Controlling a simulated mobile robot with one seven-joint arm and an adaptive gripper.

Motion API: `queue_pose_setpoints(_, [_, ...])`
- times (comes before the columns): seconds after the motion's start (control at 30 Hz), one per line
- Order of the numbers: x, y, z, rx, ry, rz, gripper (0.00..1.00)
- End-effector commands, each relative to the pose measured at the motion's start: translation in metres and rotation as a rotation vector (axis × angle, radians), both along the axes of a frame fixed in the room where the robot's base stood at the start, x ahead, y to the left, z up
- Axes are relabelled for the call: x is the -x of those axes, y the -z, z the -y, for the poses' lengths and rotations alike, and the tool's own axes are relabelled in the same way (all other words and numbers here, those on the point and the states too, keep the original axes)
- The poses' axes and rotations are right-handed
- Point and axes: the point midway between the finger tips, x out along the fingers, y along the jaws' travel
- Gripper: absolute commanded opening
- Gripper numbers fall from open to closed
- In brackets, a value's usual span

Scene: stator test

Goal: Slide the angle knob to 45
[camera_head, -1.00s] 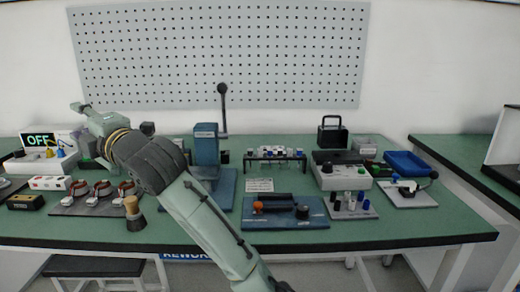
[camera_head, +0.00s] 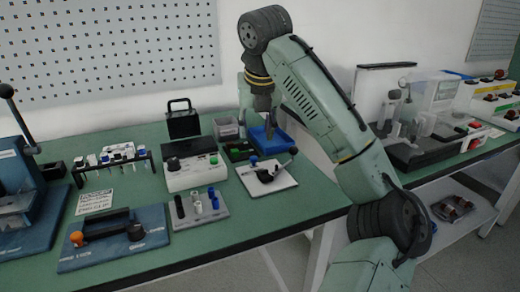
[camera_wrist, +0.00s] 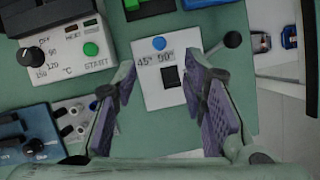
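A white plate (camera_head: 282,182) lies near the right end of the green bench; it fills the middle of the wrist view (camera_wrist: 150,98). It carries printed 45° and 90° marks, with a black square knob (camera_wrist: 171,76), probably the angle knob, just below the 90° mark. A blue round knob (camera_wrist: 158,43) sits above the marks, and a black ball-ended lever (camera_wrist: 232,39) sticks out to the right. My gripper (camera_wrist: 160,88) is open and empty above the plate, its purple-padded fingers on either side of the black knob in the picture. In the head view my gripper (camera_head: 270,128) points down there.
Left of the plate stand a white control box (camera_head: 195,174) with a green button and a grey block (camera_head: 201,209) with several pegs. A blue tray (camera_head: 285,141) lies behind. The bench's right edge is close; a second bench with fixtures (camera_head: 430,145) stands beyond.

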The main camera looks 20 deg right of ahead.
Motion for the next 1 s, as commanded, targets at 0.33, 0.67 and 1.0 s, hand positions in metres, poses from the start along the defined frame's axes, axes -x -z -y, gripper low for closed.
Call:
queue_pose_setpoints(0.33, [-0.019,0.050,0.005,0.001,-0.001,-0.005,0.39])
queue_pose_setpoints(0.67, [-0.037,0.093,0.008,0.000,-0.001,-0.002,0.39])
queue_pose_setpoints(1.0, [-0.040,0.099,0.008,0.001,-0.002,-0.001,0.39])
